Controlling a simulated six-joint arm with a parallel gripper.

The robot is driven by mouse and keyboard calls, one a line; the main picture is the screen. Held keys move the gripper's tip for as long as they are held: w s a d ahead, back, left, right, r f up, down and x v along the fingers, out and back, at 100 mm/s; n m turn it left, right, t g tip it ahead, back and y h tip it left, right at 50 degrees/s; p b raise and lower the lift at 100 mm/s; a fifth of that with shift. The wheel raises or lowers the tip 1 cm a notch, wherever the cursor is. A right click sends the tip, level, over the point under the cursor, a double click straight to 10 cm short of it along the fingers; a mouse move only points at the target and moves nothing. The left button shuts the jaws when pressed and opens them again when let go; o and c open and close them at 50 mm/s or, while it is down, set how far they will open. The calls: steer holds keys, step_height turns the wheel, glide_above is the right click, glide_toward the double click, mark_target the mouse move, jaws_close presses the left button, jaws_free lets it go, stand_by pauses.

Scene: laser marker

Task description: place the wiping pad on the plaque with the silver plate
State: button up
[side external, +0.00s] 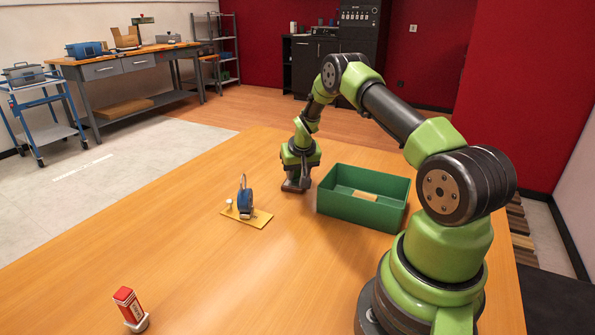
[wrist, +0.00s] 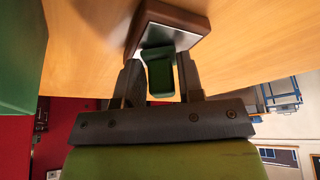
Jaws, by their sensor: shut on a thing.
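The plaque with the silver plate (wrist: 198,22) is a dark brown block with a pale grey face in the wrist view. In the side external view, the brown plaque (side external: 295,187) lies on the table below my gripper. My gripper (wrist: 160,72) is shut on a green block, the wiping pad (wrist: 160,77), between its two dark fingers. The pad overlaps the silver face in the wrist view; I cannot tell whether it touches it. In the side external view my gripper (side external: 298,176) is low over the plaque, and its fingers hide the pad.
A green open bin (side external: 345,210) with a tan block (side external: 366,195) inside stands right of my gripper. A blue round-topped item (side external: 245,200) stands on a yellow base (side external: 258,217) to the left. A red-and-white item (side external: 128,304) stands near the front left. The table's front middle is clear.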

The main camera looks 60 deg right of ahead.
steer(key=o, duration=0.9)
steer(key=shift+f, duration=0.1)
steer(key=v, duration=1.2)
steer(key=s+a+r+n+t+y, duration=0.1)
steer(key=s+a+r+n+t, duration=0.15)
steer(key=a+r, duration=1.3)
steer(key=s+a+r+n+t+y, duration=0.1)
steer(key=s+a+y, duration=0.3)
steer(key=s+a, duration=0.9)
steer(key=shift+s+r+n, duration=0.6)
steer(key=shift+s+n, duration=0.15)
steer(key=shift+s, duration=0.55)
